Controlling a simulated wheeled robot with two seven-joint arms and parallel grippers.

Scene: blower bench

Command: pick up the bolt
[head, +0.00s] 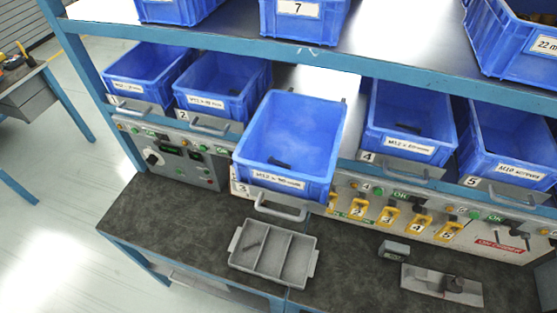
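A dark bolt (279,164) lies on the floor of the blue bin (290,110) marked 3, near its front wall. This bin sits further forward than its neighbours. A dark piece (408,128) also lies in the blue bin (405,149) marked 4. I cannot tell which bolt the task means. Neither of my grippers shows in the head view.
More blue bins (142,75) stand along the shelf and on the shelf above. Below them is a panel with yellow numbered parts (389,216). A small grey box (394,250) and a grey plate (440,284) lie right of the tray. The dark bench top (160,222) is clear at left.

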